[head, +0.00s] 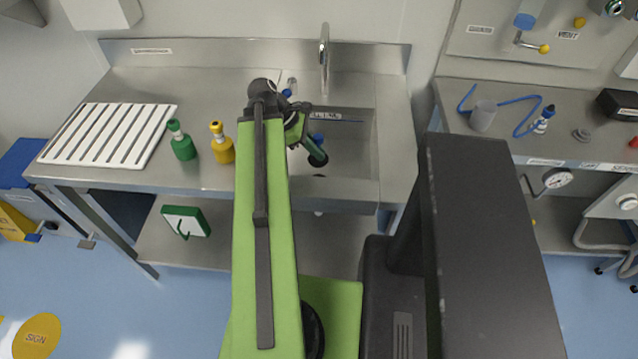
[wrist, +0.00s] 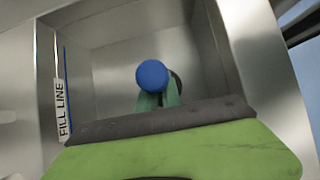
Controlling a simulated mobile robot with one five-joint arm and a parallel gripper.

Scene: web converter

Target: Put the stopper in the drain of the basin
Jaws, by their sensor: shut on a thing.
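The blue round stopper (wrist: 152,74) sits between the green fingers of my gripper (wrist: 158,98) in the wrist view. My gripper is shut on it. In the head view my gripper (head: 315,152) reaches down into the steel basin (head: 352,160), and a bit of blue shows beside its fingers. The basin's walls and floor also show in the wrist view (wrist: 112,75). A dark round spot on the basin floor (head: 319,176), which looks like the drain, shows just below the fingertips. In the wrist view a dark shape is partly hidden behind the stopper. The gap between stopper and floor is unclear.
The faucet (head: 324,55) stands behind the basin. A green bottle (head: 182,146), a yellow bottle (head: 221,148) and a white slatted rack (head: 108,134) are on the counter to the left. A "FILL LINE" label (wrist: 63,107) marks the basin wall. Another bench (head: 560,148) stands at right.

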